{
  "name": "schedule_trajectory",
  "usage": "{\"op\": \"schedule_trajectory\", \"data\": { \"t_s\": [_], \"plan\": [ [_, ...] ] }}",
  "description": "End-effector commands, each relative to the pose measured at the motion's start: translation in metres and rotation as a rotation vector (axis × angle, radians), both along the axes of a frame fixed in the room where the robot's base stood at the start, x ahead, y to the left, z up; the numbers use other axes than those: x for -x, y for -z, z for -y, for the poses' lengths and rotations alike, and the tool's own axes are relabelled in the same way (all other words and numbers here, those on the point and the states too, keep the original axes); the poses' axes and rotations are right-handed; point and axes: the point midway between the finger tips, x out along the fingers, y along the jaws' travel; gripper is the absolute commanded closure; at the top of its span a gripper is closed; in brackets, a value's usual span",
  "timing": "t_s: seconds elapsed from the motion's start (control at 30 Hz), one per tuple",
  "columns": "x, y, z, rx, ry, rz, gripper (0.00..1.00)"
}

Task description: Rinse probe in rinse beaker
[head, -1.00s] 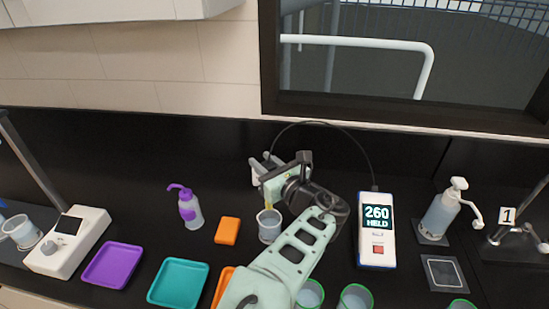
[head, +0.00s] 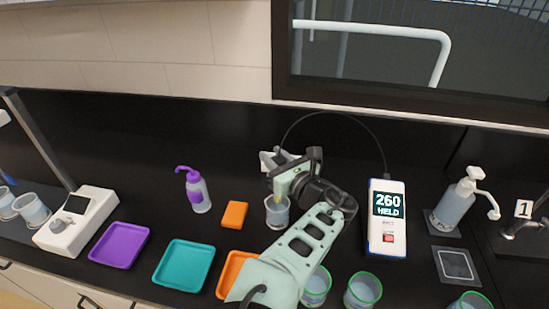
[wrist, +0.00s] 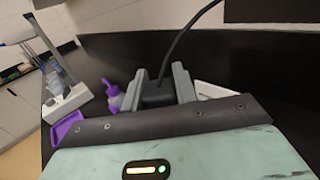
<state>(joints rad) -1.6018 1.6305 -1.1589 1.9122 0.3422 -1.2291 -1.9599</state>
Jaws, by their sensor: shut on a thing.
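My gripper (head: 272,160) is shut on the probe, over a clear beaker (head: 277,214) in the middle of the counter. In the wrist view the probe's dark top (wrist: 158,95) sits between the two grey fingers, with a black cable rising from it. In the head view a yellowish lower part of the probe (head: 277,193) shows at the beaker's mouth. My wrist partly covers it, so I cannot tell how deep the tip is. The cable loops to a white meter (head: 387,218) reading 260 HELD.
Left of the beaker are an orange block (head: 234,214), a purple-topped wash bottle (head: 197,190), a teal tray (head: 184,266) and a purple tray (head: 120,244). Green-rimmed beakers (head: 363,290) stand at the front right. A pump bottle (head: 458,203) stands right of the meter.

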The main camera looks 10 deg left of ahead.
Motion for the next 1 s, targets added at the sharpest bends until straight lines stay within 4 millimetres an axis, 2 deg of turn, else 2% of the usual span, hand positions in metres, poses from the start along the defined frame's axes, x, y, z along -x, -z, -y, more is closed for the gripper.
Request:
{"op": "schedule_trajectory", "data": {
  "t_s": [0.33, 0.7, 1.0],
  "plan": [
    [0.0, 0.0, 0.0, -0.001, 0.0, 0.001, 0.91],
    [0.0, 0.014, 0.0, -0.001, 0.0, 0.001, 0.91],
    [0.0, 0.013, 0.0, -0.001, 0.0, 0.001, 0.91]
  ]
}}
